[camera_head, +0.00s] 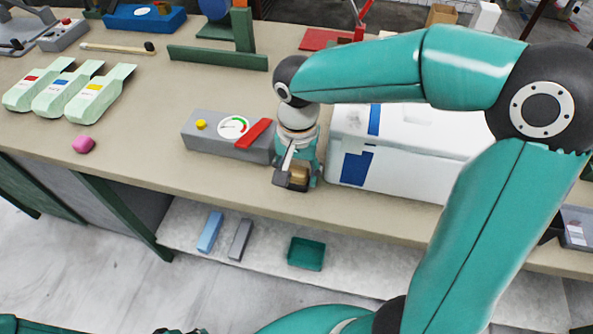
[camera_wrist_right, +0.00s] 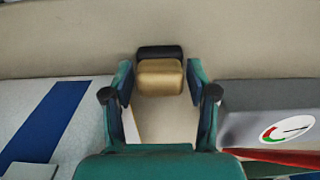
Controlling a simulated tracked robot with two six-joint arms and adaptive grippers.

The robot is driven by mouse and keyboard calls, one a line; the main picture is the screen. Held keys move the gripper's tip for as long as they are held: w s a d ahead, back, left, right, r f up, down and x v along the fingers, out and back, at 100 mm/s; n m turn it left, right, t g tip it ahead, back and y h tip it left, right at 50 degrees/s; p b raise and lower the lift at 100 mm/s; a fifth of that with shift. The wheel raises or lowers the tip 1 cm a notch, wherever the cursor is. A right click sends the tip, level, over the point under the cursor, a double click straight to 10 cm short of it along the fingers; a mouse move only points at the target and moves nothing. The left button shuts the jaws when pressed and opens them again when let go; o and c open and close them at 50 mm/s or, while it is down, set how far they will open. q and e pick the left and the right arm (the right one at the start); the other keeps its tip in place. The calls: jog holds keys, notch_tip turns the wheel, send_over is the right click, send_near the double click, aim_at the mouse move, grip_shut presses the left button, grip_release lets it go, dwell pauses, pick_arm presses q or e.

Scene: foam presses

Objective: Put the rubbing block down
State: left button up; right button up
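The rubbing block (camera_wrist_right: 160,78) has a tan body with a dark strip along one side. It is between the fingertips of my right gripper (camera_wrist_right: 160,85) in the right wrist view, with thin gaps seeming to show at its sides. The gripper looks open around it. In the head view the block (camera_head: 299,174) is low over or on the bench (camera_head: 215,190), near its front edge; contact with the top is hard to tell. The right gripper (camera_head: 298,165) points down there, partly hiding the block. My left gripper is not clearly in view.
A grey gauge box (camera_head: 228,137) with a red handle stands close left of the gripper. A white box (camera_head: 400,150) with blue strips stands close right. A pink lump (camera_head: 83,145) and green scoops (camera_head: 68,92) lie further left.

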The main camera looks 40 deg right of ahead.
aim_at(297, 170)
jog(key=shift+o, duration=0.3)
jog(key=shift+r, duration=0.2)
notch_tip(297, 170, up, 12)
jog(key=p, duration=0.1)
jog(key=shift+f, duration=0.1)
dwell(0.6)
